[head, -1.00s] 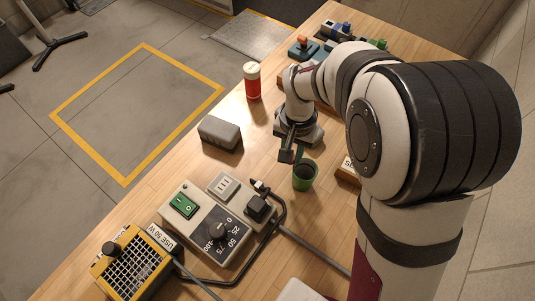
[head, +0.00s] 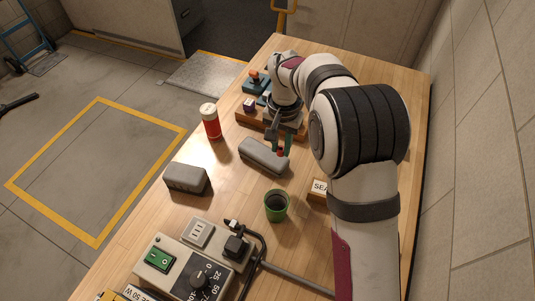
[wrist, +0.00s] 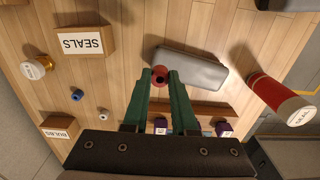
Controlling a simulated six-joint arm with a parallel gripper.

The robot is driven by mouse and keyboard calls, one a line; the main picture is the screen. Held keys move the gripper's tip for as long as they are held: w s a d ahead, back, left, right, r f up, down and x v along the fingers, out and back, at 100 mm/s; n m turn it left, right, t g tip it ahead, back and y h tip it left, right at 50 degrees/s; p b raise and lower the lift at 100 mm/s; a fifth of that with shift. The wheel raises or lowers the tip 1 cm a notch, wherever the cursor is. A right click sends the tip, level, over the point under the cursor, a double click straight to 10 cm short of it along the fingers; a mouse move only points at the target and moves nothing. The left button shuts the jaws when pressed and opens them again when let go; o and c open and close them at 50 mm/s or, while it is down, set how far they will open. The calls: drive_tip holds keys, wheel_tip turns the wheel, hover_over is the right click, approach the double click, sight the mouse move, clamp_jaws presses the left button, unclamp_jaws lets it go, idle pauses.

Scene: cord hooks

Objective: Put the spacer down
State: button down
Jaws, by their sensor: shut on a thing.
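The spacer (wrist: 160,73) is a small red ring-like piece with a dark hole, held between the green fingertips of my gripper (wrist: 160,80). In the head view my gripper (head: 281,149) hangs over the table's middle, in front of the wooden rack, with a bit of red at its tips. It is beside the right end of a long grey case (head: 264,157). In the wrist view the spacer is at the near-left end of that case (wrist: 190,68). I cannot tell whether the spacer touches the table or the case.
The wooden rack (head: 253,119) with coloured pieces stands behind. A red bottle with white lid (head: 211,122), a grey box (head: 187,179), a green cup (head: 277,206) and a SEALS box (wrist: 80,40) stand around.

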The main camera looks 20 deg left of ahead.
sight(269, 164)
drive_tip(key=a+f, duration=0.1)
drive_tip(key=a, duration=0.2)
drive_tip(key=shift+s+f, duration=0.15)
drive_tip(key=shift+f, duration=0.25)
wheel_tip(269, 164, down, 3)
drive_tip(key=shift+a+f, duration=0.1)
drive_tip(key=shift+f, duration=0.45)
drive_tip(key=c, duration=0.7)
unclamp_jaws()
drive_tip(key=shift+f, duration=0.1)
